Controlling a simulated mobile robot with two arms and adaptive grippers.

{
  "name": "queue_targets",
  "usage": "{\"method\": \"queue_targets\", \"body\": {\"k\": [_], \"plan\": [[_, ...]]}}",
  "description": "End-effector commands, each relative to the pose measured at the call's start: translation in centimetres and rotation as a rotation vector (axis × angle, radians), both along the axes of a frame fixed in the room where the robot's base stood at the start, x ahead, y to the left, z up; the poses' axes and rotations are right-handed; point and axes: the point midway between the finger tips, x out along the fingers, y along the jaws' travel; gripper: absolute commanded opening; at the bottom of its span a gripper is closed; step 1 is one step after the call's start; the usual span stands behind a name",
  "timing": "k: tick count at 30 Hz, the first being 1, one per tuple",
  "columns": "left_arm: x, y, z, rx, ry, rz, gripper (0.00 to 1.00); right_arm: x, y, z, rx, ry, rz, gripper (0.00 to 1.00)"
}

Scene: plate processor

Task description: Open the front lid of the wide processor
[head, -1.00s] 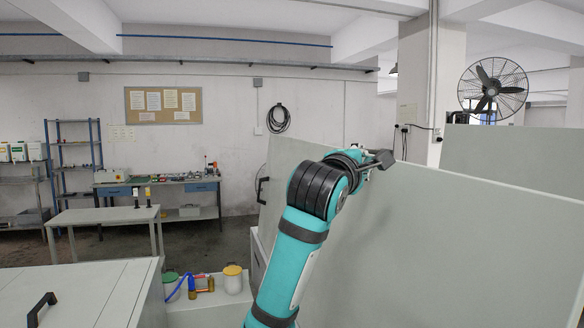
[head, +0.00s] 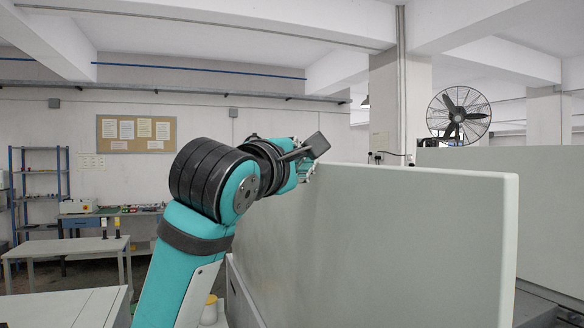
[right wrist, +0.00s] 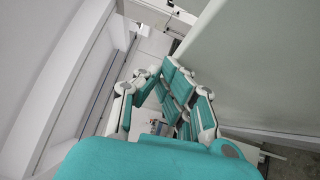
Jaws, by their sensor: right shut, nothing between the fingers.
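The front lid (head: 410,240) of the wide processor is a large pale grey panel. It stands steeply raised in the head view, with its right end edge in sight. My right gripper (head: 306,168) is by the lid's top edge at its far left end, partly hidden behind my own wrist. In the right wrist view my right gripper (right wrist: 158,80) has its teal fingers together with nothing held. The lid (right wrist: 255,55) fills the right side there, beside the fingers. I cannot tell whether they touch it. My left gripper is not in view.
A second grey panel (head: 545,205) stands behind the lid at the right. A pale flat top (head: 70,308) lies at the lower left, with a grey table (head: 65,250) beyond. A yellow-lidded container (head: 210,308) shows beside my arm. A fan (head: 459,113) stands at the back.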

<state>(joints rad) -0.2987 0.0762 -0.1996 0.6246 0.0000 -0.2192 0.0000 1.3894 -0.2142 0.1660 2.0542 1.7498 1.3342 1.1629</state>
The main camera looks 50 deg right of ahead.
Motion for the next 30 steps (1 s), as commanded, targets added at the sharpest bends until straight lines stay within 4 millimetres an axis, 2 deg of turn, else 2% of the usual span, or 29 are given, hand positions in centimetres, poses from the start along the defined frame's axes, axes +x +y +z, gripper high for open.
{"method": "queue_targets", "body": {"k": [2, 5, 12, 15, 18, 23, 30], "plan": [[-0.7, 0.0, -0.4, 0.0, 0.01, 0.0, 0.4, 0.4, 0.1, -0.2, 0.007, 0.002, -0.001, 0.0], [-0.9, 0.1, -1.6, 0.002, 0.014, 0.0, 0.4, 2.1, 0.4, -0.8, 0.027, 0.002, -0.001, 0.0], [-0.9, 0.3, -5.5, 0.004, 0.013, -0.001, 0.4, 9.1, 3.6, -1.9, 0.064, -0.012, -0.004, 0.0], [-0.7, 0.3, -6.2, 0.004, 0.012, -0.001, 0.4, 10.9, 4.9, -1.7, 0.059, -0.023, -0.004, 0.0], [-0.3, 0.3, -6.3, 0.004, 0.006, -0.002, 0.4, 11.7, 5.4, -1.5, 0.055, -0.028, -0.003, 0.0], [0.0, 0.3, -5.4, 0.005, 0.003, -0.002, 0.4, 12.2, 4.0, -1.0, 0.055, -0.031, -0.006, 0.0], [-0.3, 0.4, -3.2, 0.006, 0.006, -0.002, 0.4, 13.5, -0.8, -0.7, 0.055, -0.028, -0.007, 0.0]]}}
